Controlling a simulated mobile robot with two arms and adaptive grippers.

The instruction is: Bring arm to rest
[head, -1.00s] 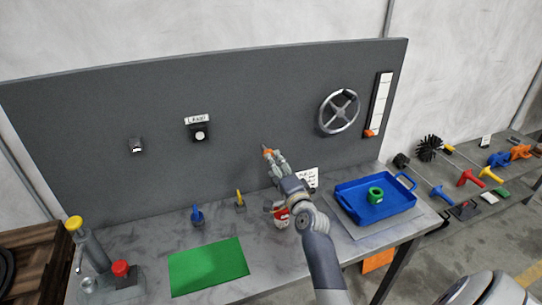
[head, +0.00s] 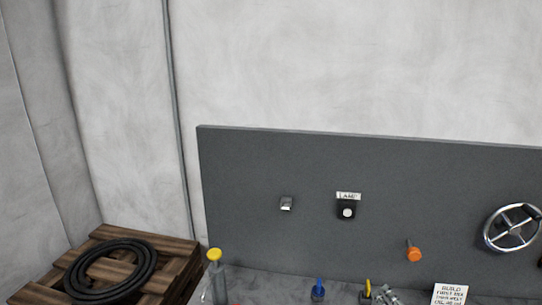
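One gripper (head: 385,295), which I take to be my right, shows only as grey fingers at the bottom edge of the head view, right of centre. Its arm is below the picture. Whether its fingers are open or shut is not clear, and I see nothing held in it. It is below and left of the orange knob (head: 414,255) on the grey board, apart from it. My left gripper is not in view.
The grey board (head: 400,175) carries a lamp switch (head: 346,208), a small fixture (head: 286,203) and a handwheel (head: 512,227). A sign (head: 449,294) and a yellow lever (head: 367,287) flank the gripper closely. A black hose coil (head: 110,270) lies on a wooden pallet (head: 180,272).

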